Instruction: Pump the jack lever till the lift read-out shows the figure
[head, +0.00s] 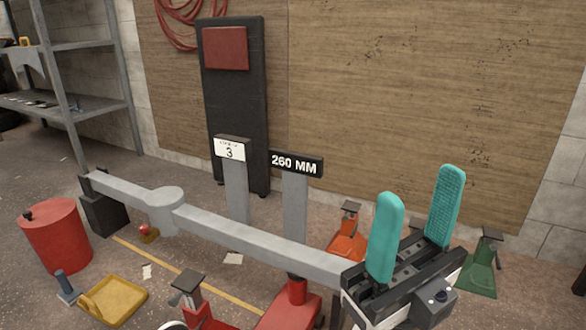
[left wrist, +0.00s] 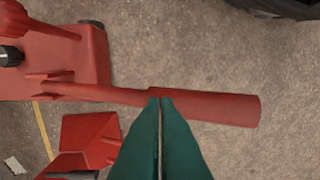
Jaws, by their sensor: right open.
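A red jack (head: 288,308) stands under the long grey beam (head: 262,240). A black sign reading "260 MM" (head: 296,164) stands on a grey post behind it. A white plate with "3" (head: 230,150) stands to its left; its small top line is unreadable. In the left wrist view the red jack body (left wrist: 85,78) is at left, and its red lever (left wrist: 205,107) runs right. My left gripper (left wrist: 160,98) is shut, its fingertips overlapping the lever in the picture; contact cannot be told. My right gripper (head: 425,212) is open and empty at the right.
Red (head: 205,318), orange (head: 347,238) and green (head: 482,265) stands are on the floor. A red drum (head: 55,236) and yellow tray (head: 113,300) are at left. A grey shelf (head: 70,100) and dark panel (head: 235,110) stand behind.

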